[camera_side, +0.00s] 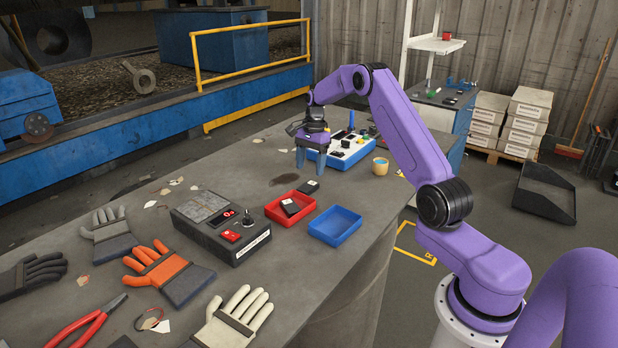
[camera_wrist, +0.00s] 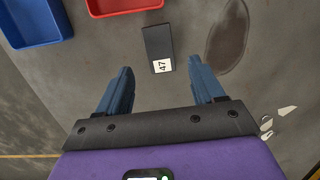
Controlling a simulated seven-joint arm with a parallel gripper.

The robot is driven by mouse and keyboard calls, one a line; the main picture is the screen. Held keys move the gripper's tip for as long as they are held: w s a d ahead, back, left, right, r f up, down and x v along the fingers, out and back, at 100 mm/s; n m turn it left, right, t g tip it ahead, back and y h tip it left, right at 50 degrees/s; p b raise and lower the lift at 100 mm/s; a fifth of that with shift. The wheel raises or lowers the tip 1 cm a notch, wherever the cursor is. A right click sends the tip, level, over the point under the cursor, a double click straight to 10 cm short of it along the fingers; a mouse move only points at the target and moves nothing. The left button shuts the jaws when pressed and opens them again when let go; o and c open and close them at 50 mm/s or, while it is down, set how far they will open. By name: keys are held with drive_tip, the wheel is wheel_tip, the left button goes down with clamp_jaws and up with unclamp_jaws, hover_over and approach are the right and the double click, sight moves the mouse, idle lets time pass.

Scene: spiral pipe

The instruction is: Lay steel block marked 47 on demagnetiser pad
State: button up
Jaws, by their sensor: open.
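The steel block marked 47 (camera_wrist: 158,42) is a dark flat block with a white label, lying on the bench. In the side view a dark block (camera_side: 309,187) lies just outside the red tray, apparently the same one. My gripper (camera_side: 308,172) is above the bench beyond that block, fingers pointing down. In the wrist view my gripper (camera_wrist: 161,66) is open and empty, and the block's labelled end shows between the fingertip lines. The demagnetiser (camera_side: 232,235) is a dark box with a red display, a knob and a red button; its grey top pad (camera_side: 202,206) is bare.
A red tray (camera_side: 273,214) holding a dark block (camera_side: 290,207) and an empty blue tray (camera_side: 335,226) stand between the demagnetiser and bench edge. Gloves (camera_side: 165,270) and red pliers (camera_side: 88,325) lie in front. A blue-white unit (camera_side: 344,152) stands behind my gripper.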

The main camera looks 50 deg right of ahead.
sight(312, 183)
wheel_tip(312, 183, up, 6)
drive_tip(key=s+a+r+n, duration=0.2)
drive_tip(key=a+n, duration=0.2)
drive_tip(key=a, duration=0.4)
drive_tip(key=s+a+r+n+h, duration=0.1)
drive_tip(key=s+a+r+n, duration=0.15)
drive_tip(key=a, duration=0.45)
drive_tip(key=s+a+r+n, duration=0.1)
drive_tip(key=s+a+n, duration=0.1)
drive_tip(key=a+n, duration=0.45)
drive_tip(key=s+a+n, duration=0.5)
drive_tip(key=s+n, duration=0.1)
drive_tip(key=s, duration=0.6)
drive_tip(key=s+a+n, duration=0.6)
drive_tip(key=s, duration=0.7)
drive_tip(key=shift+s+n+h, duration=0.2)
drive_tip(key=shift+n+h, duration=0.1)
drive_tip(key=shift+o, duration=0.4)
drive_tip(key=s+d+f+n, duration=0.2)
drive_tip(key=s+n, duration=0.3)
drive_tip(key=s, duration=0.2)
drive_tip(key=shift+s+d, duration=0.25)
drive_tip(key=shift+s, duration=0.15)
drive_tip(key=shift+r, duration=0.1)
